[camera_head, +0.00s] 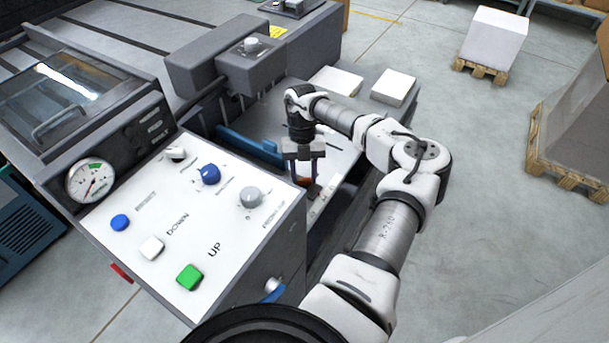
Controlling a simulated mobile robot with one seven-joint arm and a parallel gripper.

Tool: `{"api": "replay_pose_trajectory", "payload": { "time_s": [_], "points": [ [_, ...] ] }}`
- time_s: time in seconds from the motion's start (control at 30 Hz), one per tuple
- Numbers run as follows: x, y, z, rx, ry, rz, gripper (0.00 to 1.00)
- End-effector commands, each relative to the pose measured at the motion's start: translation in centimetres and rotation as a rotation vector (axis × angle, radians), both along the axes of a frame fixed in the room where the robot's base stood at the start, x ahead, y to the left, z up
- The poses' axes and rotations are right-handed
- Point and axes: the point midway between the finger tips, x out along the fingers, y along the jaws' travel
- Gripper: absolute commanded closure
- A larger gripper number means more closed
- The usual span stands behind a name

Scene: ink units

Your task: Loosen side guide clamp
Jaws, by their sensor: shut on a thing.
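My gripper (304,178) points down over the feed bed of the machine, right of the control panel. Its fingers are shut on a small orange-red part (305,181), which looks like the side guide clamp. The fingers hide much of this part, so its exact shape and turn cannot be told. A blue bar (250,146), perhaps the side guide, lies to the left of the gripper along the bed.
The control panel (205,205) with its knobs and buttons rises close to the left of my arm. A grey box unit (252,68) stands behind the gripper. White stacks (393,87) lie at the bed's right edge. Open floor lies to the right, with loaded pallets (493,45) farther off.

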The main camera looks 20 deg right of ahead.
Motion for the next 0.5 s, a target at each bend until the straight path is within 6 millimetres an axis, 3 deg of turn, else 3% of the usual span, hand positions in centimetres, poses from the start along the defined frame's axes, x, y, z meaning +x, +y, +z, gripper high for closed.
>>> {"api": "replay_pose_trajectory", "payload": {
  "time_s": [0.5],
  "points": [
    [0.03,0.08,0.01,-0.001,-0.001,0.16,0.85]
  ]
}}
